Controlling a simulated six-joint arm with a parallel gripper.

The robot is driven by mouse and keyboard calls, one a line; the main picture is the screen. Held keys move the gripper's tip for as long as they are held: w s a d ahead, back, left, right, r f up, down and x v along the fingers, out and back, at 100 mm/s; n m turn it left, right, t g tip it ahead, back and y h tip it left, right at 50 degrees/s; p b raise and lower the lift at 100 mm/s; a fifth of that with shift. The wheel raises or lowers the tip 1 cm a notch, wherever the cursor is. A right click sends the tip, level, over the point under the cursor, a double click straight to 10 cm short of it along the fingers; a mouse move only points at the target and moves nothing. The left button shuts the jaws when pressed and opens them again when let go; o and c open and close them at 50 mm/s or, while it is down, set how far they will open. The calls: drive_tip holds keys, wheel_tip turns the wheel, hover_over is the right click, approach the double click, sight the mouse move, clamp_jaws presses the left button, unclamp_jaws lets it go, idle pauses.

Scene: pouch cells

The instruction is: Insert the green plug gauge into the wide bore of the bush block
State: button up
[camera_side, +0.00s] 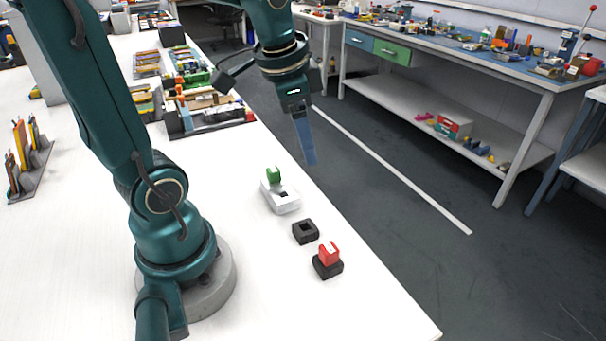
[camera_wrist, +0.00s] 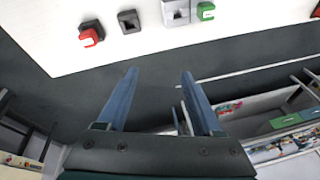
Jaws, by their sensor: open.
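The green plug gauge (camera_side: 273,175) stands upright at the far end of a white block (camera_side: 286,207); I cannot tell how deep it sits. The white block has a dark square opening in its top, nearer the camera. In the wrist view the green plug (camera_wrist: 206,11) and white block (camera_wrist: 170,20) show at the top edge. A black block (camera_side: 306,232) with an empty square opening stands nearer. I cannot tell for sure which block is the bush block. My gripper (camera_wrist: 159,71) is open and empty, fingers (camera_side: 310,160) well above and beyond the table edge.
A red plug (camera_side: 329,252) sits in a second black block (camera_side: 327,267) near the table's front right edge. Trays of parts (camera_side: 210,125) stand farther back on the white table (camera_side: 300,310). The floor (camera_side: 385,200) lies below my gripper.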

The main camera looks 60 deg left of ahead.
drive_tip(key=a+f+n+g, duration=0.1)
drive_tip(key=a+f+g, duration=0.15)
drive_tip(key=a, duration=0.35)
drive_tip(key=n+h, duration=0.1)
drive_tip(key=n, duration=0.1)
hover_over(273, 169)
drive_tip(key=shift+g, duration=0.35)
wheel_tip(273, 169, down, 5)
drive_tip(key=shift+f, duration=2.5)
clamp_jaws()
